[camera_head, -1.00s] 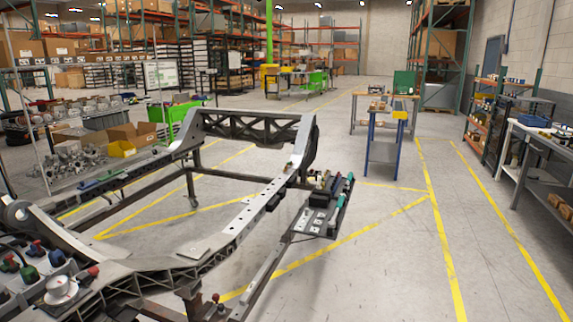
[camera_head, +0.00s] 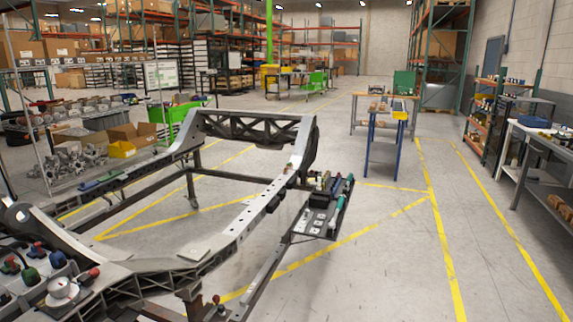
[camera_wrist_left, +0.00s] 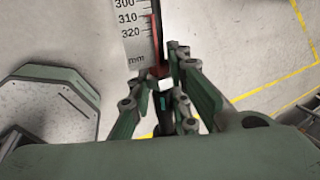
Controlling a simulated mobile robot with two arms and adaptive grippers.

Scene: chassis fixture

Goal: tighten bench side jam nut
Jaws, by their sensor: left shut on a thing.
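A grey metal chassis frame (camera_head: 240,222) with holed side rails fills the left and middle of the head view. I cannot make out the jam nut on it. My left gripper (camera_wrist_left: 167,88) shows only in the left wrist view. Its green-grey fingers are shut on a slim dark tool (camera_wrist_left: 162,104) with a teal mark and a pale block. A strip with millimetre marks (camera_wrist_left: 137,30) and a red-and-black edge runs ahead of the fingers. Whether this strip belongs to the held tool, I cannot tell. My right gripper is in neither view.
A dark side tray (camera_head: 318,222) with tools and small parts stands beside the chassis's right rail. A blue-legged bench (camera_head: 383,150) is farther back, and a grey workbench (camera_head: 545,140) is at the right. The yellow-lined floor (camera_head: 390,260) right of the chassis is clear.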

